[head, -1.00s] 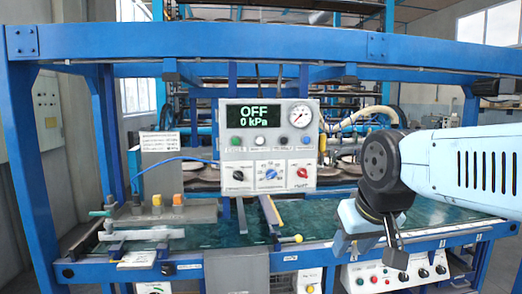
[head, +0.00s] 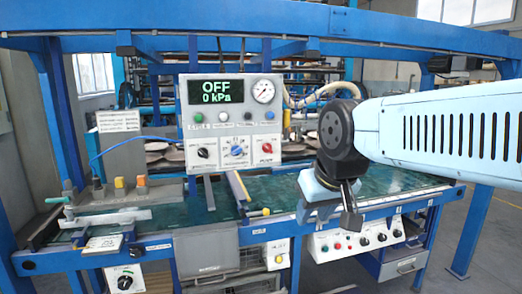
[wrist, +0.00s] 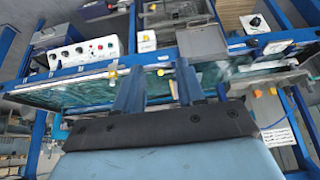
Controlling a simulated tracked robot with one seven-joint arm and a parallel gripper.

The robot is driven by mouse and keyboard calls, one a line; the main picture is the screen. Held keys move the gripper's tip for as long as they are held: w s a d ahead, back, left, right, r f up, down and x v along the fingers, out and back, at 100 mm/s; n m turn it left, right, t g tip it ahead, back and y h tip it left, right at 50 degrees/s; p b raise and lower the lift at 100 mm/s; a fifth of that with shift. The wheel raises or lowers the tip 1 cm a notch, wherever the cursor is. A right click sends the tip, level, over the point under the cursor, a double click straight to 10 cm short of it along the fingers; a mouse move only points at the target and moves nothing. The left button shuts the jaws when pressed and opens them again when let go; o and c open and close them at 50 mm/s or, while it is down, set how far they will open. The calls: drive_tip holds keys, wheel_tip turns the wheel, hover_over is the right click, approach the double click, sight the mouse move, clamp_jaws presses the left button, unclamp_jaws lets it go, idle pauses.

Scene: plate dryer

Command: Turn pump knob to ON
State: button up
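A grey control panel (head: 218,165) stands above the green bench in the head view. Its display (head: 216,92) reads OFF and 0 kPa. Along its lower part are a black knob (head: 203,153), a blue knob (head: 237,151) and a red knob (head: 267,148); their small labels are hard to read, so I cannot tell surely which is the pump knob. My gripper (head: 348,208) hangs low, right of the panel and apart from it. In the wrist view my gripper (wrist: 158,80) has its two fingers spread with nothing between them. The panel's knobs do not show clearly there.
A round gauge (head: 262,91) is on the panel. A lower white control box (head: 340,243) is under the bench front, below my gripper. Blue frame beams (head: 300,22) cross above. Levers and coloured blocks (head: 130,185) stand on the bench's left. The floor on the right is clear.

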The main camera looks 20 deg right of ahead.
drive_tip(key=w+d+n+t+h, duration=0.1)
drive_tip(key=w+d+n+t, duration=0.15)
drive_tip(key=w, duration=0.75)
drive_tip(key=w+d+n+t+h, duration=0.1)
drive_tip(key=w+d+t, duration=0.25)
drive_tip(key=w, duration=0.55)
drive_tip(key=n+t+y, duration=0.8)
drive_tip(key=n+t, duration=0.1)
approach(268, 149)
drive_tip(key=x, duration=0.8)
drive_tip(key=shift+w, duration=0.2)
clamp_jaws()
